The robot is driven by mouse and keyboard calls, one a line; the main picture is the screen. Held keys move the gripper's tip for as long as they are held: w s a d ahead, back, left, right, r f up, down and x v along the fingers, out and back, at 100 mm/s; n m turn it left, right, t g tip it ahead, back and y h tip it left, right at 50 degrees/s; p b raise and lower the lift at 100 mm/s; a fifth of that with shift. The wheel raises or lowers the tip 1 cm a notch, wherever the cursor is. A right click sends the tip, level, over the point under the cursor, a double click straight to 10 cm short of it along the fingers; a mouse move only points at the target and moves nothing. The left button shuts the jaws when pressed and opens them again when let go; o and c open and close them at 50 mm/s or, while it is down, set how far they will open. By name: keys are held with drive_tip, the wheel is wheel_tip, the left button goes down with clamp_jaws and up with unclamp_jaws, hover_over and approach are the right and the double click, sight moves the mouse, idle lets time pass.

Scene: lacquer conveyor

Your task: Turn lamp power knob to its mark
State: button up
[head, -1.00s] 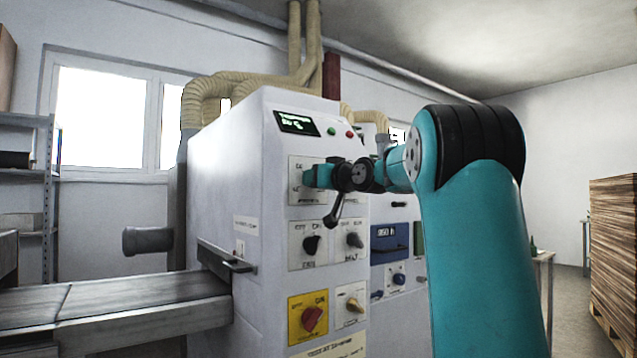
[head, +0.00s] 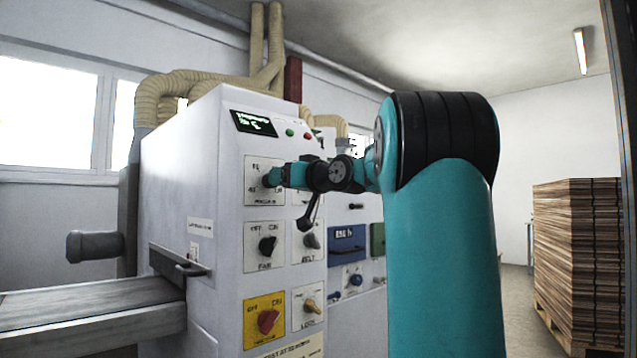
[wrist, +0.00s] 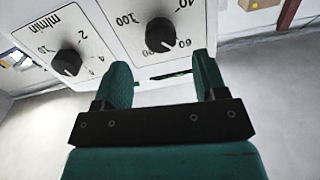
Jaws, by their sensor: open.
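The lamp power knob seems to be the round black knob (wrist: 160,35) on a white plate with a scale including 40, 60 and 100 in the wrist view. A light line on it points toward the 60 side. I cannot make out its target mark. My gripper (wrist: 162,68) is open, its two green fingers either side of the knob's line and apart from it. In the head view my gripper (head: 275,177) is at the upper left plate (head: 254,164) of the white machine and partly hides the knob there.
A second black knob (wrist: 67,63), marked m/min, is beside it in the wrist view. Below are a fan knob (head: 267,247), a red knob on yellow (head: 267,321) and a tan knob (head: 311,306). The conveyor (head: 90,305) juts out left; a board stack (head: 578,250) stands right.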

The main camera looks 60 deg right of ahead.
drive_tip(key=b+v, duration=0.1)
drive_tip(key=v, duration=1)
drive_tip(key=shift+s, duration=0.3)
